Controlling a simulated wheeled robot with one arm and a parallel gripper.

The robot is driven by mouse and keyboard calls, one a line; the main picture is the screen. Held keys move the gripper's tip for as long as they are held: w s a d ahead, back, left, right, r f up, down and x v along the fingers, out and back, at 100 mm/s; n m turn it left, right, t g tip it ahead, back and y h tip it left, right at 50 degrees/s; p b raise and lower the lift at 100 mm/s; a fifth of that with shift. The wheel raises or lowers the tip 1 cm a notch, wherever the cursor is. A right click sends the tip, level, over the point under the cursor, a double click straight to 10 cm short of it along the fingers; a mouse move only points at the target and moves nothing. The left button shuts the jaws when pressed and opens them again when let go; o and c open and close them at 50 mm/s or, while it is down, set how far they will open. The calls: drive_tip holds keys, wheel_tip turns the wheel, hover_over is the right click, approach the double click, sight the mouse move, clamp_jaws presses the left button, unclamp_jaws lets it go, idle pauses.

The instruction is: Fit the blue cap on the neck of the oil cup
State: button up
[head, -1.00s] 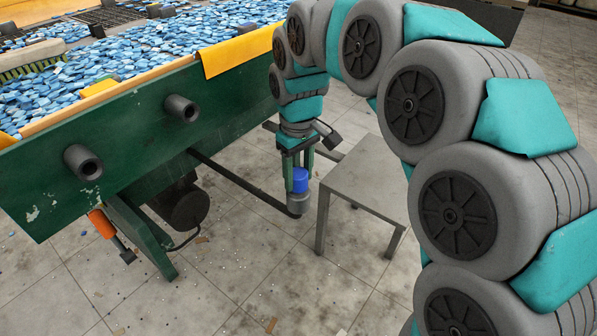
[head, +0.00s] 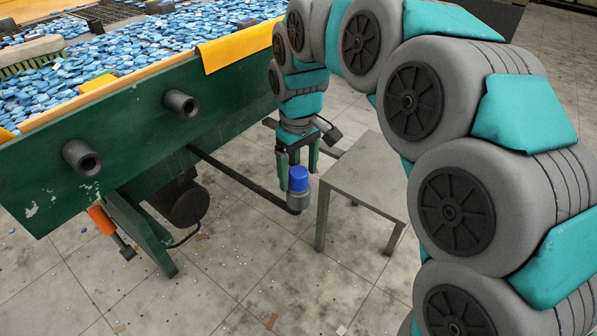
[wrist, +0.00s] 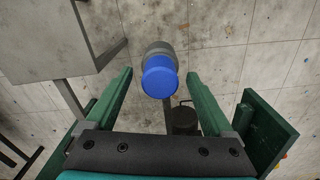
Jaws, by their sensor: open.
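The blue cap (head: 299,179) sits on top of the grey oil cup (head: 300,201), covering its neck, so how far down it sits is hidden. The cup is at the end of a dark pipe beside the green machine. In the wrist view the round blue cap (wrist: 160,77) shows with the grey cup (wrist: 158,48) behind it. My gripper (wrist: 160,76) is open, with its green fingers on either side of the cap and a gap at each side. In the head view my gripper (head: 298,171) is at the cap, pointing down.
A grey metal table (head: 360,180) stands close to the right of the cup. The green machine (head: 130,130), with blue chips on its bed and a yellow cloth (head: 238,48), is to the left. The tiled floor in front is free of large objects.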

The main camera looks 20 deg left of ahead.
sight(300, 172)
wheel_tip(300, 172, up, 7)
drive_tip(key=shift+r, duration=0.1)
idle(0.3)
drive_tip(key=shift+d, duration=0.2)
drive_tip(key=s+d+f+m+g, duration=0.1)
drive_tip(key=s+d+f+m, duration=0.15)
drive_tip(key=s+d, duration=0.5)
drive_tip(key=s+d+f+m, duration=0.1)
drive_tip(key=s+d+m, duration=0.25)
drive_tip(key=d, duration=0.75)
drive_tip(key=s+d+f+m, duration=0.2)
drive_tip(key=s+d+f, duration=0.1)
drive_tip(key=s, duration=0.4)
drive_tip(key=s+d+f+m, duration=0.2)
drive_tip(key=s+d+f, duration=0.1)
drive_tip(key=s+d, duration=0.3)
drive_tip(key=shift+s+d+f+m+g, duration=0.25)
drive_tip(key=shift+s+m+g, duration=0.15)
drive_tip(key=shift+s, duration=0.85)
